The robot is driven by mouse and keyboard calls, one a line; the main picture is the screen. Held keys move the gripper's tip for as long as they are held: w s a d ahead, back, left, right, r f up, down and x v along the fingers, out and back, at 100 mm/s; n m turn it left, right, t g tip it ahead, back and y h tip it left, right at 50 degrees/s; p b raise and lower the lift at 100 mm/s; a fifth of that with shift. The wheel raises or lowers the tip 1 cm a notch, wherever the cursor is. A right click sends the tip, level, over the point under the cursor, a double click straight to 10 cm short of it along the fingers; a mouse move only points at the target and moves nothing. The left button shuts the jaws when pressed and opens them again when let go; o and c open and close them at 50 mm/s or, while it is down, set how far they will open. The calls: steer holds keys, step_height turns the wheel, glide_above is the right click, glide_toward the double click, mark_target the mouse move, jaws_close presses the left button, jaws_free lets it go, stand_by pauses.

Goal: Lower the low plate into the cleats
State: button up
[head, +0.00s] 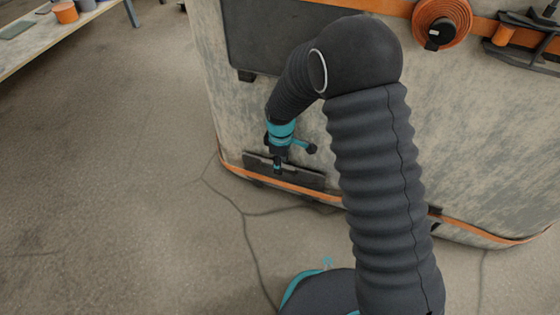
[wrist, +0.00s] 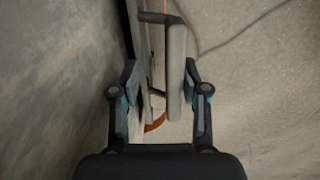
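The low plate (head: 312,180) is a dark, wide panel low on the front of the big weathered vessel (head: 215,75), just above its orange lower band. My gripper (head: 278,168) is at the plate's upper middle, pointing down, and hides part of it. In the wrist view, my gripper's two fingers (wrist: 160,78) stand on either side of a thin upright edge and a pale bar (wrist: 177,75) beside it. The right finger is against or very close to the bar. I cannot tell whether the fingers press on anything. The cleats are not clearly seen.
A larger dark panel (head: 265,40) is higher on the vessel. An orange reel (head: 441,22) and a dark bracket (head: 522,38) hang at the upper right. The floor (head: 110,190) at the left is clear.

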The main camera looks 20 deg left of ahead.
step_height(320, 180, up, 12)
stand_by(0.6)
steer(key=shift+s, duration=0.1)
stand_by(0.4)
steer(key=s+d+r+m+t+p, duration=0.1)
steer(key=s+d+r+m+p, duration=0.2)
steer(key=d+r, duration=0.7)
steer(key=s+d+r+m+t+p, duration=0.2)
steer(key=s+d+r+m+p, duration=0.2)
steer(key=s+d+r+m, duration=0.4)
steer(key=s+d+r+m+t+p, duration=0.2)
steer(key=s+d+r+m, duration=0.4)
steer(key=s+d+r, duration=0.4)
steer(key=d+r+p, duration=0.1)
steer(key=d+r, duration=0.2)
steer(key=shift+s+p, duration=0.25)
steer(key=shift+p, duration=0.1)
